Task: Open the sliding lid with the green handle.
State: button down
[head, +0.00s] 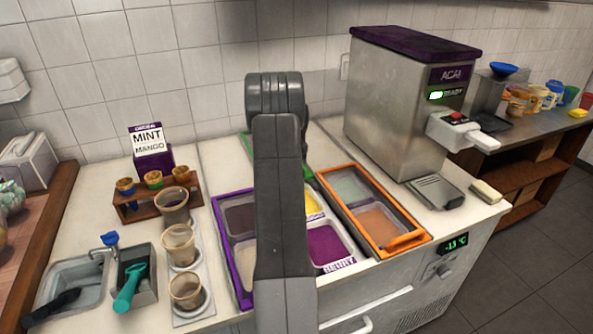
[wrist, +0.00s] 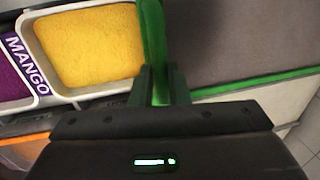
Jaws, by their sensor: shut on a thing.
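The green handle (wrist: 152,40) runs down the middle of the wrist view. My gripper (wrist: 160,88) is shut on its lower part. The lid's smooth grey-brown panel (wrist: 230,45) with a green edge lies right of the handle. Left of the handle, a tub of yellow mango topping (wrist: 90,45) shows uncovered. In the head view, my arm hides the gripper and most of the lid. Only bits of green frame (head: 247,144) show beside my arm at the back of the topping counter.
The açaí machine (head: 400,110) stands at the back right. Cups (head: 180,245), a sink and a mint-mango sign are at left.

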jog(key=shift+w+a, duration=0.1)
jog(key=shift+w, duration=0.25)
jog(key=c, duration=1.4)
grip_release()
jog(key=shift+r, duration=0.1)
jog(key=s+r, duration=0.1)
jog(key=r, duration=0.3)
jog(key=r+b, duration=0.1)
jog(key=r, duration=0.4)
jog(key=s+d+r, duration=0.1)
jog(key=r, duration=0.3)
jog(key=shift+s+r, duration=0.2)
jog(key=shift+s, duration=0.15)
jog(key=shift+f, duration=0.1)
